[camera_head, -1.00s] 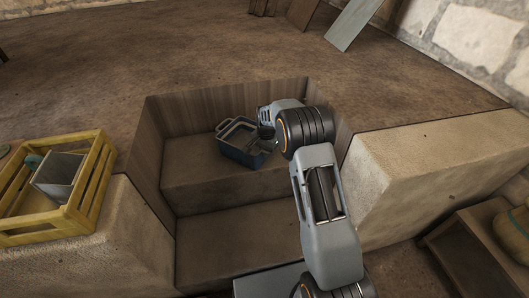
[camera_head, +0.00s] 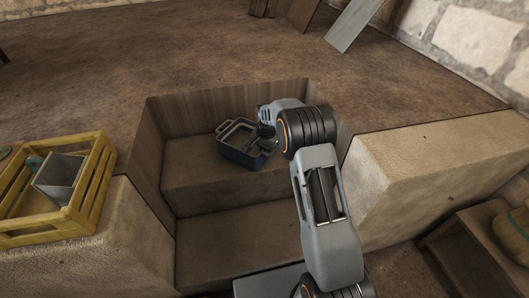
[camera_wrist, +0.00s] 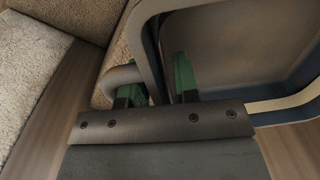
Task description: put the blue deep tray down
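The blue deep tray (camera_head: 238,153), with a grey inside and looped handles, appears to rest level on the upper step of the recess in the head view. In the wrist view its rim and wall (camera_wrist: 150,50) fill the upper right, with a rounded handle (camera_wrist: 120,74) at the left. My gripper (camera_wrist: 158,88) is at the tray's right end, its two green fingers standing apart on either side of the rim. Gaps show between fingers and rim, so it looks open. The tray's underside is hidden.
The recess has wooden walls and a lower step (camera_head: 245,235) in front. A yellow crate (camera_head: 90,190) with a grey container stands on the left block. A pale stone block (camera_head: 430,170) borders the right. The upper step left of the tray is clear.

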